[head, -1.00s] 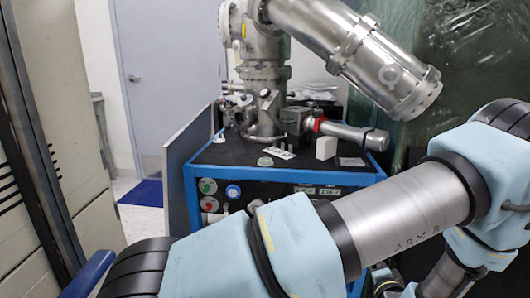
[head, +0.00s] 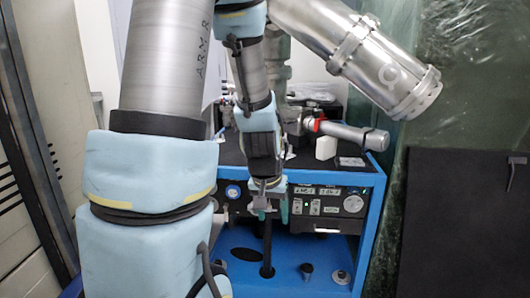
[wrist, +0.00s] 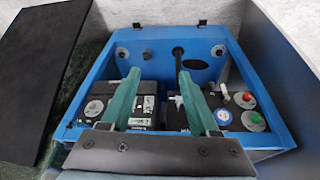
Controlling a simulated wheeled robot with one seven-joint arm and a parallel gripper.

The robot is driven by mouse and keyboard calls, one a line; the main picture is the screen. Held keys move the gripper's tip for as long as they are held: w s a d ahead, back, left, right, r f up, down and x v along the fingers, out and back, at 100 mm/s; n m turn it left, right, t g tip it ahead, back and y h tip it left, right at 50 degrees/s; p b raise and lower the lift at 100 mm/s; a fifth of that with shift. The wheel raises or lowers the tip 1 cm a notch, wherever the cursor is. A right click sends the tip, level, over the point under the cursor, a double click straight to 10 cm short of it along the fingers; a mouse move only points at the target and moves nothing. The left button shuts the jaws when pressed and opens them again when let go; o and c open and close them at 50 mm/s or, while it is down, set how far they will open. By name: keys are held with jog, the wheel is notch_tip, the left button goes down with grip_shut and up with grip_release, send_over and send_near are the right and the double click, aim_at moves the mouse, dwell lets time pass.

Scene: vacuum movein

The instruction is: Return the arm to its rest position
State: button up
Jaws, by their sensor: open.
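My arm stands folded in the left and centre of the head view, with pale blue padded covers and a grey link. My gripper (head: 268,205) hangs in front of the cart's control panel in the head view. In the wrist view its two green fingers (wrist: 159,82) are spread apart with nothing between them. I cannot tell the exact distance from the fingers to the panel. My arm hides part of the metal vacuum apparatus behind it.
A blue-framed cart (head: 372,215) carries the control panel (head: 325,200) and a lower blue shelf (head: 310,258). A large steel cylinder (head: 375,65) reaches over it from above. A black panel (head: 455,225) stands at the right, and grey cabinets (head: 25,215) line the left.

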jog(key=s+a+r+n+g+y, duration=0.1)
jog(key=s+a+r, duration=0.15)
jog(key=a, duration=0.25)
jog(key=s+a+r+n+g, duration=0.1)
jog(key=s+a, duration=0.3)
notch_tip(320, 180, up, 12)
jog(key=p, duration=1.2)
jog(key=shift+w+d, duration=0.2)
